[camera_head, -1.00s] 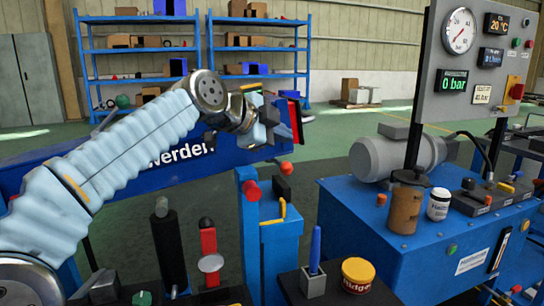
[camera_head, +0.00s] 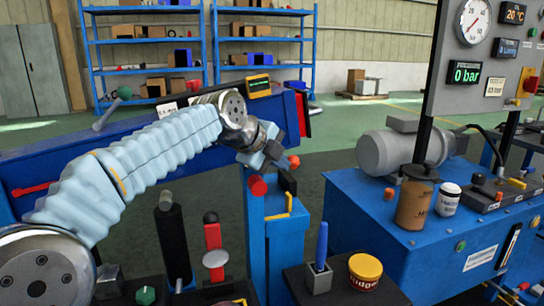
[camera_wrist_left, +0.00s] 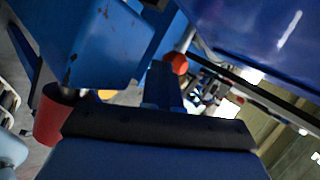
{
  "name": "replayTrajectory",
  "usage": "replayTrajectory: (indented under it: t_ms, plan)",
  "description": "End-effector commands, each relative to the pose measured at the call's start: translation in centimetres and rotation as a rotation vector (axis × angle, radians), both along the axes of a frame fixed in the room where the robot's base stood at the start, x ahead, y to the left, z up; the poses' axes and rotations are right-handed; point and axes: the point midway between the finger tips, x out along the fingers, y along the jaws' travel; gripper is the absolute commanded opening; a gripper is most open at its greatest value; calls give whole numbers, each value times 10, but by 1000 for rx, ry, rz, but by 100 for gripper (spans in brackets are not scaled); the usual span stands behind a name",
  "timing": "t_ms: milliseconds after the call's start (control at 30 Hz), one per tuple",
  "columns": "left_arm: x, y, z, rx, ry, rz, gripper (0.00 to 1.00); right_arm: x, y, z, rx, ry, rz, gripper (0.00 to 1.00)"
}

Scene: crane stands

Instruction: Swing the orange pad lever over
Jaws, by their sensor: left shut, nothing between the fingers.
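An orange rounded pad (camera_head: 294,161) shows just right of my left gripper, above the blue post (camera_head: 284,235). It looks like the end of the orange pad lever; its arm is largely hidden. My left gripper (camera_head: 272,158) is shut and empty, close beside the pad; I cannot tell whether they touch. In the left wrist view the orange pad (camera_wrist_left: 180,62) is beyond the dark gripper edge (camera_wrist_left: 160,128). A red knob (camera_head: 258,186) is below the gripper, and it also shows in the left wrist view (camera_wrist_left: 52,115).
A yellow handle (camera_head: 282,212) is on the blue post. A long blue beam (camera_head: 60,155) runs behind my arm. A blue bench (camera_head: 360,225) with a grey motor (camera_head: 400,150) and a brown canister (camera_head: 416,200) stands right. A red lever (camera_head: 213,240) stands front left.

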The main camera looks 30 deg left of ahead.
Motion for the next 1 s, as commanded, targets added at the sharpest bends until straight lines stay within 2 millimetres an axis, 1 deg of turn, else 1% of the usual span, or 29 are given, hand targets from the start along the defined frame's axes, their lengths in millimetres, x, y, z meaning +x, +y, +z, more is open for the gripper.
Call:
replayTrajectory:
  t_ms: [367, 467, 600, 700, 1000]
  plan:
    - [2, -1, -1, 0, 0, 0, 0, 0, 0, 0, 0, 0, 0, 61]
    - [10, -10, 1, 0, 1, -4, 0, 0, 0, 3, 1, 0, 1, 61]
    - [26, -24, 6, -1, 1, -3, 0, -1, 3, 11, 4, 2, 5, 61]
    - [32, -27, 6, 0, 0, -1, 0, -1, 4, 12, 5, 2, 6, 61]
    - [32, -27, 5, 0, 0, 0, 0, -1, 4, 11, 5, 3, 7, 61]
